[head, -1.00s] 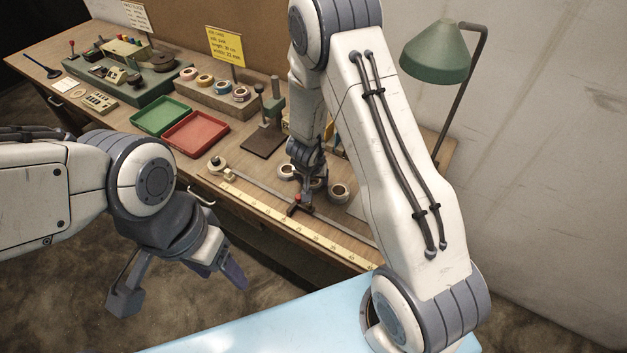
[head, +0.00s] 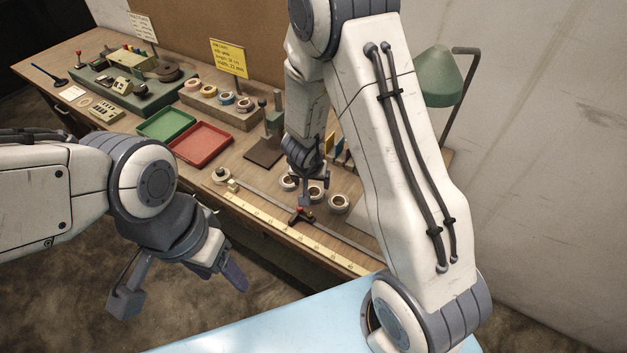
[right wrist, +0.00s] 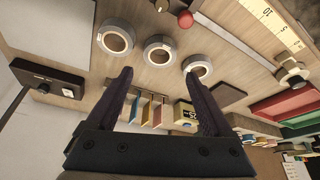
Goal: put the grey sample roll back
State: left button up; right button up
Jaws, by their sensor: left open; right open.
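Three grey-rimmed tape rolls stand in a row on the bench: a left roll (head: 287,183), a middle roll and a right roll (head: 339,203). In the right wrist view they are the near-left roll (right wrist: 101,39), the middle roll (right wrist: 147,50) and the roll on the right (right wrist: 187,66). I cannot tell which is the grey sample roll. My right gripper (head: 305,198) is open and empty by the middle roll, partly hiding it; its fingers (right wrist: 162,82) point towards the row. My left gripper (head: 182,290) is open and empty in front of the bench.
A rail with a red-knobbed slider (head: 301,214) and a yellow ruler (head: 270,225) run along the front edge. A green tray (head: 166,123), a red tray (head: 203,145) and a rack of coloured rolls (head: 225,103) lie left. A green lamp (head: 440,77) stands right.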

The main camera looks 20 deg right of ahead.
jog(key=shift+p+v, duration=0.55)
jog(key=shift+v, duration=1.2)
jog(key=s+a+r+n+y, duration=0.3)
jog(key=r, duration=0.5)
jog(key=s+d+r+n+g, duration=0.1)
jog(key=s+d+r+n, duration=0.25)
jog(key=s, duration=0.45)
jog(key=s+a+r+n+g, duration=0.1)
jog(key=s+a+r+n, duration=0.2)
jog(key=s+a, duration=0.3)
jog(key=s+a+r+n+g, duration=0.2)
jog(key=s+a+n, duration=0.1)
jog(key=s+a, duration=0.4)
jog(key=shift+s+a+r+n, duration=0.15)
jog(key=shift+s+r+n, duration=0.2)
jog(key=shift+s+r, duration=0.05)
